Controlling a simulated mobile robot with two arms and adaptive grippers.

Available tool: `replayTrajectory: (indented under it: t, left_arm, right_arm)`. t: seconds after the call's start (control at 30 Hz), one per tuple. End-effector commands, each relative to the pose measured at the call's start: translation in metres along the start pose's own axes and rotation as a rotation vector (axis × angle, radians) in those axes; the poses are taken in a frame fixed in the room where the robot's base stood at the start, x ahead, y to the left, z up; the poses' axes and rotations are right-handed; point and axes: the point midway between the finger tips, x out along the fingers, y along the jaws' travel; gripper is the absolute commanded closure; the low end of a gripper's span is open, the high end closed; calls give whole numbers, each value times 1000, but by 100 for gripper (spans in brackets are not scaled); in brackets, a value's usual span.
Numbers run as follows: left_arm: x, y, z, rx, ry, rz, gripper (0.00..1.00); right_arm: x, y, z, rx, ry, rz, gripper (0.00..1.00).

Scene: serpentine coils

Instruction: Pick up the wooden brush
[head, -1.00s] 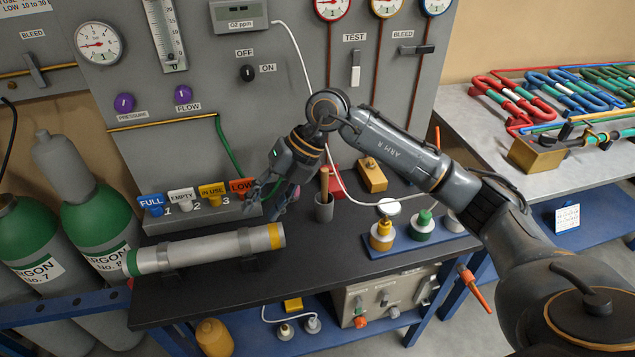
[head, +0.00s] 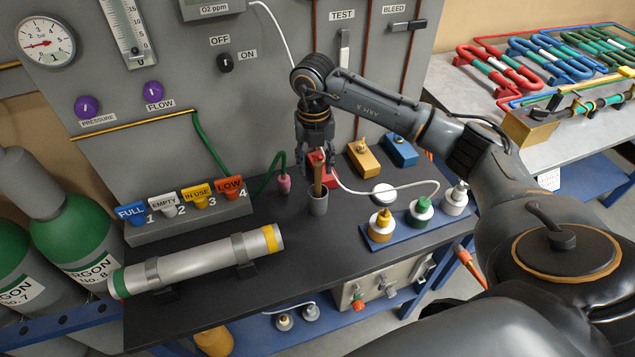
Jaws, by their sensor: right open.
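The wooden brush (head: 317,174) stands upright in a small grey cup (head: 317,203) on the dark bench; only its brown handle shows above the rim. My right gripper (head: 315,152) points down at the top of the handle, its fingers open. The fingers are around or just behind the handle top; I cannot tell whether they touch it. My left gripper is not in view.
A red block (head: 329,168) is close behind the cup. A grey cylinder (head: 200,262) lies at the front left.

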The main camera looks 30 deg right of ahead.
Motion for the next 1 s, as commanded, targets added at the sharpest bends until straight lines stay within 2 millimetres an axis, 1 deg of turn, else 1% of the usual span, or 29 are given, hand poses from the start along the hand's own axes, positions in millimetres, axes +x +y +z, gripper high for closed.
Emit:
replayTrajectory:
  t: [0.03, 0.1, 0.2, 0.3, 0.4, 0.63, 0.67, 0.7, 0.77, 0.8, 0.87, 1.0]
  left_arm:
    - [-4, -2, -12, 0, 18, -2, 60]
    - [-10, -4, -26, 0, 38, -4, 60]
    - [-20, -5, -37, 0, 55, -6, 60]
    - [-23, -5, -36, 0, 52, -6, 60]
    - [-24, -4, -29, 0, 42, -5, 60]
    - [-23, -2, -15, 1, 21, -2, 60]
    - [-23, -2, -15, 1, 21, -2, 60]
    - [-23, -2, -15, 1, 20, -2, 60]
    - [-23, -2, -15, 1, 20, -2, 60]
    - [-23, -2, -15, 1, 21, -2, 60]
    - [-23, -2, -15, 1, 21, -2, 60]
    - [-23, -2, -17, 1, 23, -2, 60]
  right_arm:
    - [3, -1, 0, 1, 2, -2, 56]
    - [10, -3, 0, 2, 5, -3, 56]
    - [25, -5, 0, 1, 6, -4, 56]
    - [41, -5, 0, 0, 4, -2, 56]
    - [50, -5, 1, 0, 2, -2, 56]
    - [52, -5, 1, -1, 1, -1, 56]
    - [52, -5, 1, -1, 1, -1, 58]
    - [52, -5, 1, -1, 1, -1, 66]
    - [52, -5, 1, -1, 1, -1, 79]
    - [52, -5, 1, -1, 1, -1, 87]
    - [52, -5, 1, -1, 1, -1, 99]
    - [52, -5, 1, -1, 0, -1, 100]
